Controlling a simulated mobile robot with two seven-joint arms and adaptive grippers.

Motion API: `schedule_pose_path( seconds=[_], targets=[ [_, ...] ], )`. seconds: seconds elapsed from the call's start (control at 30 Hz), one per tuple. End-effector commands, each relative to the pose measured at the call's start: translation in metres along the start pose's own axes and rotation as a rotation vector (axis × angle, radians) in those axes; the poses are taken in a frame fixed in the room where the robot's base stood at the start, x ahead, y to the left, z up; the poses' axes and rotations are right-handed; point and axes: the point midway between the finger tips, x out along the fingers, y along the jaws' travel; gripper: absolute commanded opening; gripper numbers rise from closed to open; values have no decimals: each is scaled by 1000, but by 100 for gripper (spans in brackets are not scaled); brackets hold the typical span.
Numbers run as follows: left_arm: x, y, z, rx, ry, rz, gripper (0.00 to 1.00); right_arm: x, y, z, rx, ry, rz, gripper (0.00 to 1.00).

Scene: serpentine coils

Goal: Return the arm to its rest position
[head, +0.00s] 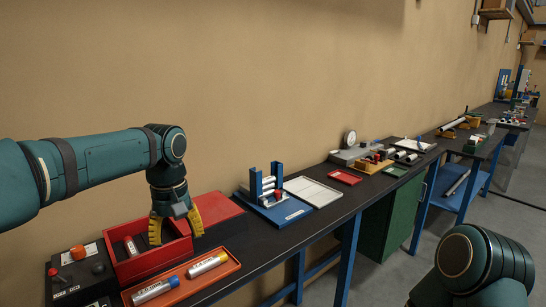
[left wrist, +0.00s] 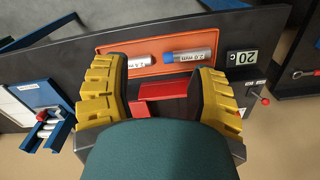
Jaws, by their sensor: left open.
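My left gripper (head: 176,228) is open, pointing down at the red box (head: 150,262) on the dark bench. Its two yellow fingers are apart, and I see nothing held between them. They also show in the left wrist view (left wrist: 160,95), with part of the red box between them. My left arm reaches in from the left of the head view. My right arm shows at the lower right, but its gripper is out of view.
An orange tray (head: 195,281) with two labelled cylinders lies in front of the box. A control box (head: 80,277) with a red knob stands left. A blue rack (head: 266,190) and a white panel (head: 313,192) are to the right. The wall runs behind the bench.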

Motion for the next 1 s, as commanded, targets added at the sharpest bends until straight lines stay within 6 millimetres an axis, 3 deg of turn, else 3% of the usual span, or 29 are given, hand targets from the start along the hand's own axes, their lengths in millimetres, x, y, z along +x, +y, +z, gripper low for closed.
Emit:
schedule_pose_path(
  seconds=[0.2,0.37,0.5,0.7,0.83,1.0],
  targets=[
    [95,32,2,116,-35,89,58,0,0,0,0,0,0,47],
    [181,53,21,194,-59,183,58,0,0,0,-1,0,0,47],
    [261,64,55,239,-68,275,58,0,0,0,0,0,0,47],
    [352,60,121,251,-46,367,58,0,0,0,0,0,0,47],
    [389,45,164,243,-17,385,58,0,0,0,0,0,0,47],
    [412,27,201,236,22,377,58,0,0,0,0,0,0,47]
  ],
)
